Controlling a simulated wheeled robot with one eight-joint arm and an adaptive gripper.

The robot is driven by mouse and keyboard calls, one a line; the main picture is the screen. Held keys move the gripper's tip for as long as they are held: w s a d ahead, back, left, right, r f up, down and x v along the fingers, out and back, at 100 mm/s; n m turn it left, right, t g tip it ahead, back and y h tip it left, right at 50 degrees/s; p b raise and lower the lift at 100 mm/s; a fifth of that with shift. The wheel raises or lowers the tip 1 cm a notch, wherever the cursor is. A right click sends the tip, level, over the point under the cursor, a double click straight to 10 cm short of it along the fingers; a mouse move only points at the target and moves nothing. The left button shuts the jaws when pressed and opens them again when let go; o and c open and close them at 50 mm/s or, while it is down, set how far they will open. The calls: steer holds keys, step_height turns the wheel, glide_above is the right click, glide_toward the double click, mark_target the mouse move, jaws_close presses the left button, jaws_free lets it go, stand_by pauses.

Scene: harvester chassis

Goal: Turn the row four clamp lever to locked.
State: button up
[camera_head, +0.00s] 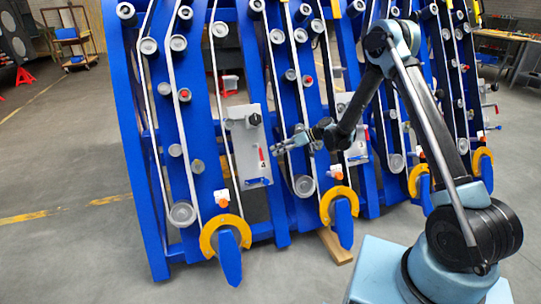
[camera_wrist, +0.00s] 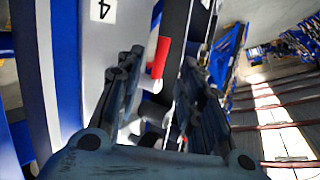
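The row four panel (camera_head: 248,168) is a grey plate marked "4" on the blue frame; it also shows in the wrist view (camera_wrist: 97,60). Its clamp lever (camera_head: 261,154) has a red grip and stands about upright at the panel's right edge. In the wrist view the red grip of the lever (camera_wrist: 160,57) appears in the gap between the fingertips. My gripper (camera_head: 277,148) is just right of the lever, pointing left at it. In the wrist view my gripper (camera_wrist: 161,62) has its fingers apart. Contact with the lever cannot be told.
A dark knob (camera_head: 255,119) sits on the panel above the lever, and a blue handle (camera_head: 258,182) is below it. Rollers, white belts and blue beams (camera_head: 285,200) surround the panel. An orange-capped fitting (camera_head: 221,198) is lower left. Open grey floor (camera_head: 70,240) lies left.

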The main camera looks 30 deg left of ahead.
steer(key=v, duration=0.4)
steer(key=shift+w+d+r, duration=0.15)
steer(key=shift+w+d, duration=0.05)
steer(key=shift+d, duration=0.1)
steer(key=s+d+r+m+t+h, duration=0.1)
steer(key=d+r+m+t, duration=0.1)
steer(key=d+r, duration=0.6)
steer(key=d+r+m+t+h, duration=0.1)
steer(key=d+r+m+h, duration=0.2)
steer(key=d, duration=0.9)
steer(key=s+d+r+m+t, duration=0.1)
steer(key=d+r+m+t, duration=0.1)
steer(key=d+r, duration=0.65)
steer(key=s+d+m+t+h, duration=0.1)
steer(key=s+d+m+h, duration=0.1)
steer(key=s+d, duration=0.5)
steer(key=s+d+m+t+h, duration=0.15)
steer(key=s+d, duration=0.25)
steer(key=d, duration=0.7)
steer(key=s+d+f+m+h, duration=0.2)
steer(key=s+d+f, duration=0.1)
steer(key=s+d, duration=0.3)
steer(key=s+d+f+m+h, duration=0.2)
steer(key=s+d+f+m, duration=0.1)
steer(key=s+d, duration=0.4)
steer(key=shift+s+d+f, duration=0.25)
steer(key=shift+s+d, duration=0.05)
steer(key=shift+d, duration=0.35)
